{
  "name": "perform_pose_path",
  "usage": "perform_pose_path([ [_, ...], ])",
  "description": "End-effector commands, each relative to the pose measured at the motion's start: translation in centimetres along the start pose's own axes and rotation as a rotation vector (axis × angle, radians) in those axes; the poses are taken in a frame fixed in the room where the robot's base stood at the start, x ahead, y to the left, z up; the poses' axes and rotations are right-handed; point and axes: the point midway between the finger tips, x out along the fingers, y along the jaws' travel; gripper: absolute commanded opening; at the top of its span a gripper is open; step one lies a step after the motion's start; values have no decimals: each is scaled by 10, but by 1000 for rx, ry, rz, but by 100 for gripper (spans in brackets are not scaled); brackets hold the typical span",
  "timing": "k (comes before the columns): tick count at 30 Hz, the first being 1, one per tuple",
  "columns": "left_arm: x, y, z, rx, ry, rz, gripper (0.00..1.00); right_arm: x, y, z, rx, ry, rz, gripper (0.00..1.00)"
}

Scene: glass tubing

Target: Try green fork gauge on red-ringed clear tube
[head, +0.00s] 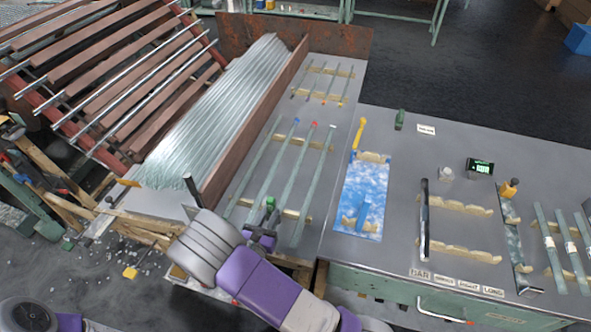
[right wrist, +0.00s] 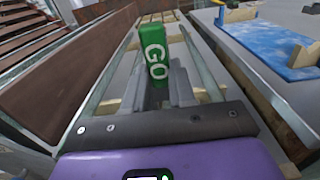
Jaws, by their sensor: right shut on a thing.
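My right gripper (head: 263,231) is shut on the green fork gauge (head: 268,204), above the near part of the tube rack. In the right wrist view the gauge (right wrist: 154,54) stands up between the fingers (right wrist: 168,92), with "GO" in white on its face. The red-ringed clear tube (head: 303,159) lies on wooden rests, with its red mark (head: 314,124) at the far end. The gauge is close to this tube's near part; I cannot tell whether they touch. The fork's prongs are hidden. My left gripper is not in view.
Other clear tubes lie beside it, one with a blue end (head: 296,120). A bundle of glass tubes (head: 235,100) fills a rust-sided trough at left. A dark bar (head: 424,220) rests further right.

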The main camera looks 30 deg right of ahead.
Motion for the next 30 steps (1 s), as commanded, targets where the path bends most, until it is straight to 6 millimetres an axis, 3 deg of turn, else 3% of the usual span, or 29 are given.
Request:
perform_pose_path([
  [30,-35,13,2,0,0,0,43,0,0,43,0,-1,0,0],
])
